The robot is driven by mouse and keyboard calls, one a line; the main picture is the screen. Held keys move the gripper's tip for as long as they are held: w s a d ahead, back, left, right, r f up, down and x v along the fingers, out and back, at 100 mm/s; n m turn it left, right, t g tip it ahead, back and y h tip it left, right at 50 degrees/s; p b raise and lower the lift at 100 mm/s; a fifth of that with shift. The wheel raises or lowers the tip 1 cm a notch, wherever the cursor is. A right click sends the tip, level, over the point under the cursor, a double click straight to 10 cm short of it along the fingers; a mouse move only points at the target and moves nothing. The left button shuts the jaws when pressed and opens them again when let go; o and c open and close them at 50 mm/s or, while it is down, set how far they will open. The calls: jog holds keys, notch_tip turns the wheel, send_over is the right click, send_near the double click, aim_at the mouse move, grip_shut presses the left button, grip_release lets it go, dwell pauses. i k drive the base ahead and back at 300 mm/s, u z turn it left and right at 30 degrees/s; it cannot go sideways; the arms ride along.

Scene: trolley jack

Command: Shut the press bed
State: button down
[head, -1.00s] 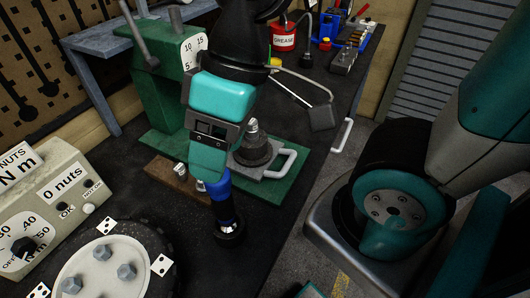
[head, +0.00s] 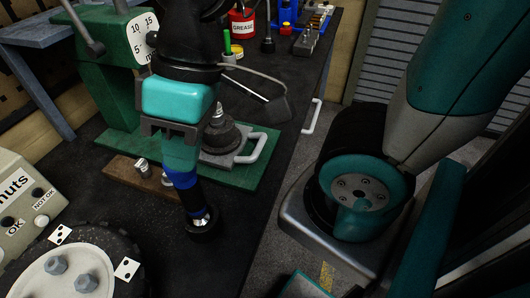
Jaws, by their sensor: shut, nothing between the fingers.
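The press bed is a grey sliding plate (head: 233,157) with a pale handle (head: 262,147) on its right, out in front of the green press (head: 108,90). A dark round stack with a metal pin (head: 217,117) sits on the bed. My teal gripper (head: 181,164) points down, left of the stack in the picture, and hides part of the bed's left side. Its jaws are shut and empty, and it is not on the handle. A blue and black upright tool (head: 186,192) shows just below my fingers; I cannot tell whether they touch.
A brown block (head: 125,170) with metal pieces lies left of my gripper. A wheel with nuts (head: 70,270) and a nuts box (head: 22,205) are at the lower left. A red grease can (head: 242,25) stands at the back. Bare bench lies right of the blue tool.

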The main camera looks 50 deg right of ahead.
aim_at(222, 148)
jog(key=z, duration=0.85)
jog(key=k, duration=1.15)
jog(key=z, duration=0.65)
jog(key=i, duration=0.85)
jog(key=u, duration=0.45)
